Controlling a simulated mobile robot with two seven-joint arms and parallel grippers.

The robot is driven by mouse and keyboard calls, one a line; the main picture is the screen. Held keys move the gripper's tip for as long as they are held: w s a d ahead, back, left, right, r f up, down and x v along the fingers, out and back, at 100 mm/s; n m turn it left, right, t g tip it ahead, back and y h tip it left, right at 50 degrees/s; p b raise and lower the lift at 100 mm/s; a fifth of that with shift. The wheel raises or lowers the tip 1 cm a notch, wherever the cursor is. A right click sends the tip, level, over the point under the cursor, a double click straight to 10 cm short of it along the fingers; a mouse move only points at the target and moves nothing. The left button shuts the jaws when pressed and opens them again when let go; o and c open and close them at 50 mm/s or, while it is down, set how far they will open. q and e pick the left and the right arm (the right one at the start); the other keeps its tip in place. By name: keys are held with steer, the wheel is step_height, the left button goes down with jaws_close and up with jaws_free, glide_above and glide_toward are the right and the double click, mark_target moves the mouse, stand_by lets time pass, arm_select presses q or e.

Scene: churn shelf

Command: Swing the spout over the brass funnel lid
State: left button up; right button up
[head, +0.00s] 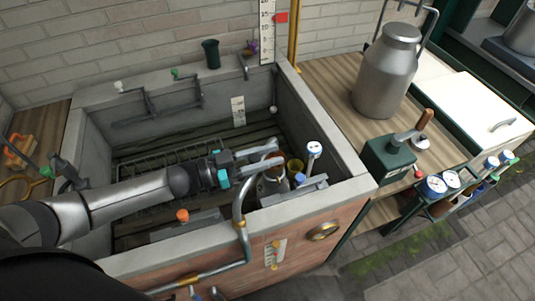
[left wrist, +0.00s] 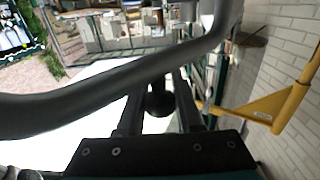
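The spout (head: 240,206) is a grey bent pipe rising at the front wall of the trough, with its top curving right towards a small can. A yellowish brass funnel shape (head: 295,166), perhaps the funnel lid, sits just right of the can. My left gripper (head: 271,152) reaches over the trough and is at the spout's upper end. In the left wrist view, a dark curved pipe (left wrist: 85,98) crosses in front of the left gripper (left wrist: 162,88). A dark round knob (left wrist: 160,100) lies between its spread fingers; whether they press on it is unclear. My right gripper is out of view.
The trough's stone rim (head: 345,188) and a white-dialled gauge (head: 314,148) stand close to the right of my gripper. A metal milk can (head: 386,78) and a green crank box (head: 390,158) stand on the wooden bench at right.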

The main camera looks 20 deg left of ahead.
arm_select(q)
steer(key=o, duration=0.4)
steer(key=b+v, duration=0.1)
steer(key=v, duration=1.4)
steer(key=shift+s, duration=0.1)
